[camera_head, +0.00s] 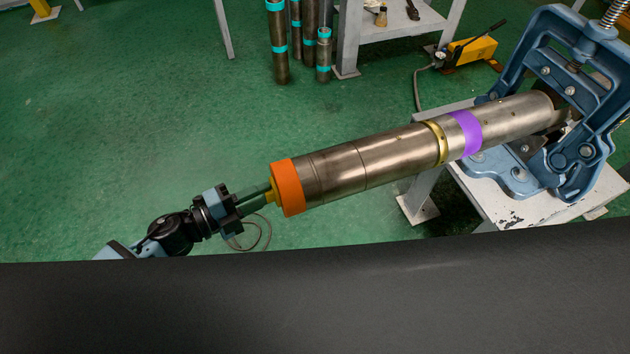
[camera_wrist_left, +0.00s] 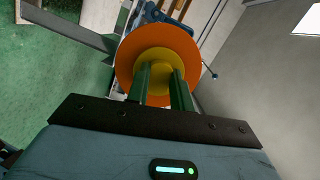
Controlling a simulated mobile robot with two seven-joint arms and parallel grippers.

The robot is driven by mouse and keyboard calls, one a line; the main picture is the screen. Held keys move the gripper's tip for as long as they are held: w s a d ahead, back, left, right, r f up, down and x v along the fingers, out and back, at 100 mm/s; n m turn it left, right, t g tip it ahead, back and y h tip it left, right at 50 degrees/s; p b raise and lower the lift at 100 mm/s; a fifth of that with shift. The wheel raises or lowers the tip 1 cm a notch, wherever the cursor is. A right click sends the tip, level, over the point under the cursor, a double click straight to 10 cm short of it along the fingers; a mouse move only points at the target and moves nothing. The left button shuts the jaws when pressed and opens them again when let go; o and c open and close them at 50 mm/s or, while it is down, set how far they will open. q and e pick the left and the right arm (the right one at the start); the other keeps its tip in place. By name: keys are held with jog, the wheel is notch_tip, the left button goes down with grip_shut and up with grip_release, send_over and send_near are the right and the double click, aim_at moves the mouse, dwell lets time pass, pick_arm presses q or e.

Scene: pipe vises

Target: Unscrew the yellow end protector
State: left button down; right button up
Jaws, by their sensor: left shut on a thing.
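A long steel pipe (camera_head: 385,158) runs from the centre to the right in the head view, clamped in a blue pipe vise (camera_head: 570,110). Its near end carries an orange band (camera_head: 287,188). The yellow end protector (camera_head: 270,191) sits at that end, mostly hidden by the orange band in the head view. In the left wrist view the yellow protector (camera_wrist_left: 157,58) shows as a disc inside the orange ring (camera_wrist_left: 190,50). My left gripper (camera_head: 266,190) has its green fingers shut on the protector, roughly in line with the pipe. My right gripper is not in view.
The vise stands on a white bench (camera_head: 510,205). Several upright pipes (camera_head: 278,45) and a yellow hand pump (camera_head: 470,50) stand at the back. A dark surface (camera_head: 320,310) fills the bottom of the head view.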

pick_arm(q)
jog(key=n, duration=0.4)
jog(key=shift+s+f+g+y+p, duration=0.1)
jog(key=shift+f+g+y+p, duration=0.2)
jog(key=shift+g+y, duration=0.1)
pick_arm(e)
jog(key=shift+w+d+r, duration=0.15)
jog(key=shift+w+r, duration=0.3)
pick_arm(q)
jog(key=n+g, duration=0.1)
jog(key=n, duration=0.3)
jog(key=n+g, duration=0.1)
jog(key=n, duration=0.3)
jog(key=n+g, duration=0.1)
jog(key=n, duration=0.3)
jog(key=shift+g+h, duration=0.3)
jog(key=shift+g, duration=0.1)
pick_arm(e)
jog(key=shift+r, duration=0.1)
pick_arm(q)
jog(key=c, duration=1.5)
grip_release()
jog(key=shift+o, duration=1)
jog(key=shift+r, duration=0.15)
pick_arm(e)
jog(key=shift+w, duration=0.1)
